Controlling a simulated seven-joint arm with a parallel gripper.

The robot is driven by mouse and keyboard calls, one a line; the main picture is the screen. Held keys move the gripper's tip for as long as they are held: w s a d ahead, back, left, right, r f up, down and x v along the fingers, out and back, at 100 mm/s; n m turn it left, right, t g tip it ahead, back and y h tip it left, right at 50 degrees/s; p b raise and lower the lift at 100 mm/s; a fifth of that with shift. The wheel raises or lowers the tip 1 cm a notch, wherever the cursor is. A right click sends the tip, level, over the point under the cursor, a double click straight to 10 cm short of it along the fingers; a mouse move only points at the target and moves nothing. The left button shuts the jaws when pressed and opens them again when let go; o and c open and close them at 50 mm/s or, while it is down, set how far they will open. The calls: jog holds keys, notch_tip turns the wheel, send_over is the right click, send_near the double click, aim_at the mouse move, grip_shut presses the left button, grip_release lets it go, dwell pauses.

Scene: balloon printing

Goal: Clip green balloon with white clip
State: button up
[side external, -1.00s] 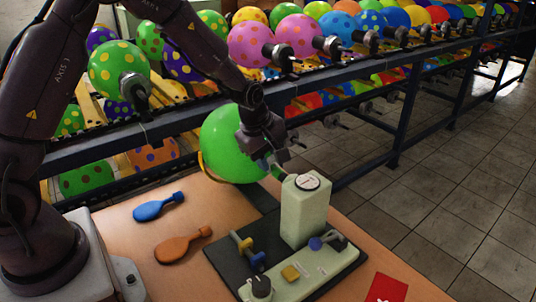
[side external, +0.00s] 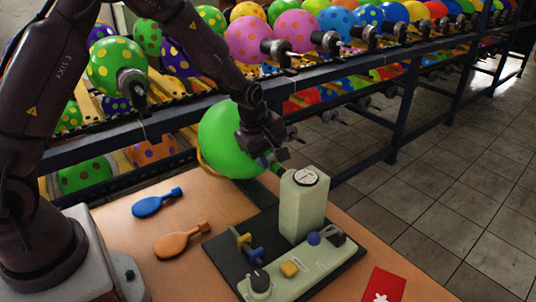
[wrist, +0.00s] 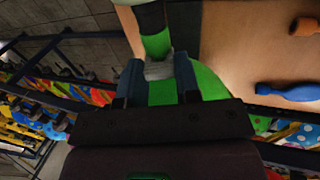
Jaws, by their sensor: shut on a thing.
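The green balloon (side external: 226,139) is inflated, with its neck (side external: 276,168) toward the top of the pale green inflating machine (side external: 303,207). In the wrist view the green neck (wrist: 156,42) runs between my fingers. My gripper (wrist: 158,78) is shut on a pale grey-white piece, the white clip (wrist: 158,68), which sits at the neck. I cannot tell whether the clip goes around the neck or only touches it. In the side view my gripper (side external: 268,160) is beside the balloon's neck end and hides the clip.
Yellow (side external: 242,240) and blue (side external: 254,254) clips stand on the dark mat (side external: 225,262). Flat blue (side external: 156,203) and orange (side external: 180,241) balloons lie on the table at left. A red card (side external: 384,286) lies at front right. Racks of balloons fill the background.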

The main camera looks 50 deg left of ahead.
jog(key=shift+w+f, duration=0.1)
jog(key=shift+f, duration=0.25)
dwell(0.3)
jog(key=o, duration=0.8)
jog(key=shift+o, duration=0.2)
jog(key=shift+r, duration=0.1)
jog(key=v, duration=0.9)
